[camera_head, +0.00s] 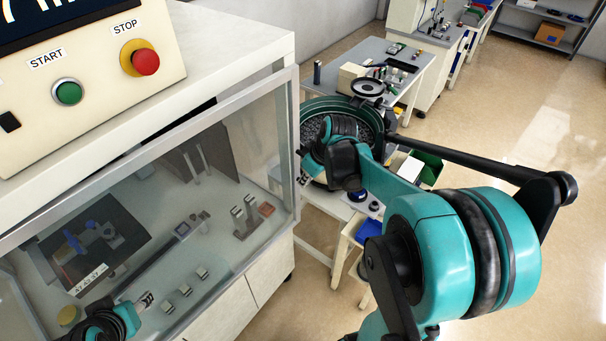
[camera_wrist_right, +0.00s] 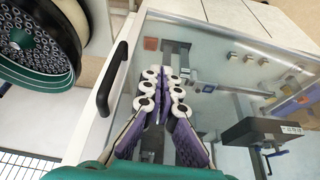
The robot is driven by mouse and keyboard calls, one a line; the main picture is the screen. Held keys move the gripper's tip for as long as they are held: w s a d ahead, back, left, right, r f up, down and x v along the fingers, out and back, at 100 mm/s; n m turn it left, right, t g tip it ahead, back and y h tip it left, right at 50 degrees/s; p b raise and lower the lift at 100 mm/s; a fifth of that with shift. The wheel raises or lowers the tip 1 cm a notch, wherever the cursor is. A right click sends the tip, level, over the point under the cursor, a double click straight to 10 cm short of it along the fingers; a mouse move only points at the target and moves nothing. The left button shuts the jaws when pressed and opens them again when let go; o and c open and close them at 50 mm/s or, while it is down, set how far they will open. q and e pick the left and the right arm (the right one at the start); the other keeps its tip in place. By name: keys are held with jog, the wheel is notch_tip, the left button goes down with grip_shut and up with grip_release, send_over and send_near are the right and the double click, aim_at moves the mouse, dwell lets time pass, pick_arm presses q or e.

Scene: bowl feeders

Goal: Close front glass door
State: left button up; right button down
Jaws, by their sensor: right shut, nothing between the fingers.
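The front glass door (camera_head: 215,185) is a clear pane in a grey metal frame across the front of the white machine. A dark gap shows above its top rail; I cannot tell how far it stands ajar. In the right wrist view, the door (camera_wrist_right: 225,50) carries a black handle (camera_wrist_right: 112,78) on its frame. My right gripper (camera_head: 304,160) is by the door's right upright in the head view, partly hidden. In the wrist view it (camera_wrist_right: 163,85) is shut and empty, over the glass, right of the handle; contact is unclear. My left gripper (camera_head: 145,300) shows poorly at bottom left.
A control panel with a green start button (camera_head: 68,92) and a red stop button (camera_head: 144,60) is above the door. A green bowl feeder (camera_head: 350,115) stands close beyond the door's right side. Open floor (camera_head: 500,125) lies to the right.

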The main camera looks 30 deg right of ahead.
jog(key=b, duration=0.2)
send_near(284, 189)
notch_tip(284, 189, down, 4)
jog(key=s, duration=0.2)
jog(key=w, duration=0.3)
jog(key=shift+w+a+f, duration=0.1)
jog(key=shift+w+a, duration=0.1)
jog(key=shift+w, duration=0.1)
